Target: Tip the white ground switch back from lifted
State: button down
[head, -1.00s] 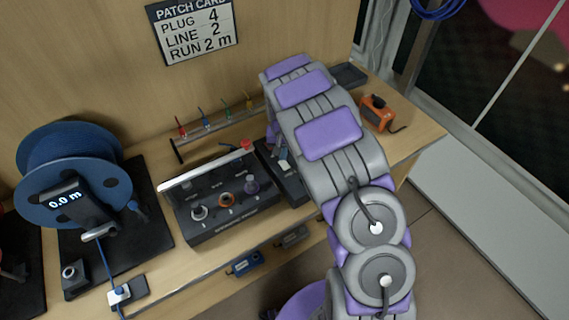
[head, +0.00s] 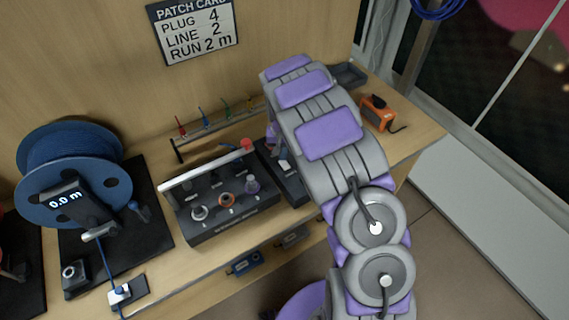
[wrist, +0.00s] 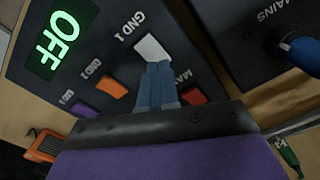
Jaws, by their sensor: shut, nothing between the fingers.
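In the wrist view the white ground switch (wrist: 151,47), beside the label GND 1, sits on a dark panel (wrist: 100,60). My gripper (wrist: 160,68) is shut and empty, its blue-grey fingertips right at the near edge of the white switch. I cannot tell whether they touch it, or clearly which way it is tilted. In the head view the white switch (head: 285,165) shows small beside my arm, which hides the gripper there.
On the same panel are an orange switch (wrist: 111,87), a purple switch (wrist: 84,109), a red switch (wrist: 192,96) and a green OFF display (wrist: 65,43). A blue knob (wrist: 300,50) is at right. A console (head: 225,200) and cable reel (head: 75,175) stand left.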

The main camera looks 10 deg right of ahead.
jog(key=shift+f, duration=0.9)
dwell(0.8)
jog(key=shift+r+p, duration=0.8)
jog(key=shift+r, duration=1.25)
jog(key=shift+r+p, duration=0.5)
jog(key=shift+r, duration=0.95)
